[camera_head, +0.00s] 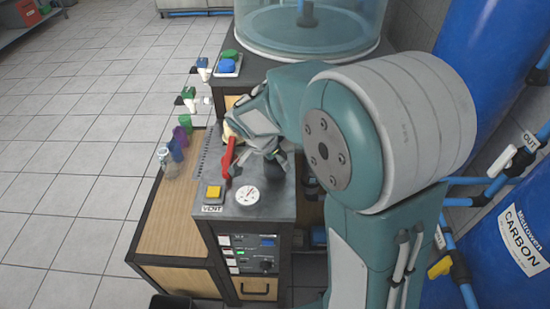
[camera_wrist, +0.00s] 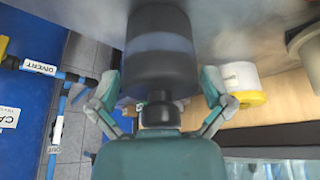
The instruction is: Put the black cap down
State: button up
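My gripper (camera_head: 262,142) is over the dark top of the cabinet, pointing down. In the wrist view its two fingers (camera_wrist: 161,88) stand apart, one on each side of a dark cylindrical piece (camera_wrist: 160,70), which I take for the black cap. It has a bluish-grey band and a narrower black stub toward my palm. The fingertips lie very close to its sides; I cannot tell if they press on it. In the head view a dark shape (camera_head: 274,163) shows under the fingers, at or just above the cabinet top, mostly hidden by my gripper.
A red handle (camera_head: 229,157), a yellow button (camera_head: 213,192) and a round gauge (camera_head: 247,196) stand close by on the cabinet top (camera_head: 270,205). A white and yellow round part (camera_wrist: 240,82) is beside my right finger. Blue tanks (camera_head: 500,225) stand on the right.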

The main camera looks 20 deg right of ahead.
jog(key=shift+r, duration=0.1)
jog(key=v, duration=1.1)
jog(key=s+d+r+n+t+y, duration=0.1)
jog(key=s+d+n+y, duration=0.1)
jog(key=s+n, duration=0.4)
jog(key=s+d+r+n+t+y, duration=0.2)
jog(key=s+n, duration=0.4)
jog(key=s, duration=0.7)
jog(key=shift+n+t, duration=0.3)
